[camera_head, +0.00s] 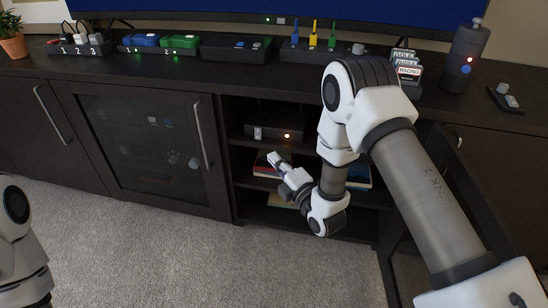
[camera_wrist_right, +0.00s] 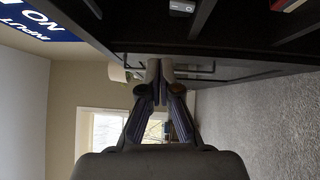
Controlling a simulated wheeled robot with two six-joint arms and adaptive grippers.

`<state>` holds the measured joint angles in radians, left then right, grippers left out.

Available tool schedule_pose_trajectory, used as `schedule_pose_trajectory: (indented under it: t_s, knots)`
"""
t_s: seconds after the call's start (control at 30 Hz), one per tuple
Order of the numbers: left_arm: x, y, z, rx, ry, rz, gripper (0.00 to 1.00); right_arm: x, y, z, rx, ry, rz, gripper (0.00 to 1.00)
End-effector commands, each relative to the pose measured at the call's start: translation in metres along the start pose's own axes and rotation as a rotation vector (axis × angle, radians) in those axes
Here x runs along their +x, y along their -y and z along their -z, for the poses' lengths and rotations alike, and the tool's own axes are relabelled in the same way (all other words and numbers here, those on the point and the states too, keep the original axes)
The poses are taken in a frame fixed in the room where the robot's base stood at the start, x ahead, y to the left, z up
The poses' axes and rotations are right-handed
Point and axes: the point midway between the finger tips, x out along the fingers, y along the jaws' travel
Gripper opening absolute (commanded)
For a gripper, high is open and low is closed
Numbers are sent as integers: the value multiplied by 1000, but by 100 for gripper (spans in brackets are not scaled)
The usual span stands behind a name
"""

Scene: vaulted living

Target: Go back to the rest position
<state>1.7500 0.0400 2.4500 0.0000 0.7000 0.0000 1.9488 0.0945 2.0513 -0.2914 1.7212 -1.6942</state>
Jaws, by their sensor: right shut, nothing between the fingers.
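My right gripper (camera_head: 274,158) is in front of the open middle shelves of the dark media cabinet (camera_head: 160,80). It is shut and empty. The right wrist view shows its two fingers (camera_wrist_right: 160,72) together, with nothing between them. My right arm comes in from the lower right and bends down over the cabinet front. Part of my left arm shows at the lower left edge. My left gripper is outside both views.
A black device (camera_head: 278,142) with an orange light sits on the upper shelf, books (camera_head: 266,166) below. A power strip (camera_head: 80,47), a blue controller (camera_head: 140,41), a green controller (camera_head: 180,42), game cases (camera_head: 406,68) and a dark cylinder (camera_head: 465,55) stand on top. Carpet (camera_head: 200,265) is clear.

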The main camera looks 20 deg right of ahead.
Motion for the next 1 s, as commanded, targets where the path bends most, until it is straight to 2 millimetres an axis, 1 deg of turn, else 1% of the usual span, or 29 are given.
schedule_pose_trajectory:
  t_s: [0.17,0.23,0.27,0.3,0.37,0.4,0.47,0.5,0.53,0.57,0.6,0.63,0.67,0.7,0.77,0.8,0.87,0.9,1.0]
  knots:
    - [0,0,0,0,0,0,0,0,0,0,0,0,0,0]
    - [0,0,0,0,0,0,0,-2,6,1,2,-2,12,0]
    - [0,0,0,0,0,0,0,-5,13,3,4,-4,24,0]
    - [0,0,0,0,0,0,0,-12,25,7,9,-10,50,0]
    - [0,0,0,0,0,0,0,-31,49,15,21,-11,129,0]
    - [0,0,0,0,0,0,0,-48,71,19,46,-5,217,0]
    - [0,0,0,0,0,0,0,-81,109,26,153,21,389,0]
    - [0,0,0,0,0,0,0,-107,134,31,257,58,519,0]
    - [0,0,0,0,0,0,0,-128,150,35,344,99,615,0]
    - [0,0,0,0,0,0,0,-150,165,38,432,149,708,0]
    - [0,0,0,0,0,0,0,-180,182,42,547,228,823,0]
    - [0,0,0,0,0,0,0,-201,191,45,630,297,899,0]
    - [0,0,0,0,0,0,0,-222,199,47,710,371,970,0]
    - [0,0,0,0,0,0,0,-249,206,50,809,478,1050,0]
    - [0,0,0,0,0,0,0,-285,212,54,946,652,1144,0]
    - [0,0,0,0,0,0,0,-306,214,56,1025,768,1188,0]
    - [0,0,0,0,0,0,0,-331,214,58,1127,937,1228,0]
    - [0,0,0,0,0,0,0,-346,213,60,1187,1050,1242,0]
    - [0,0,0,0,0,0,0,-370,212,63,1321,1306,1228,0]
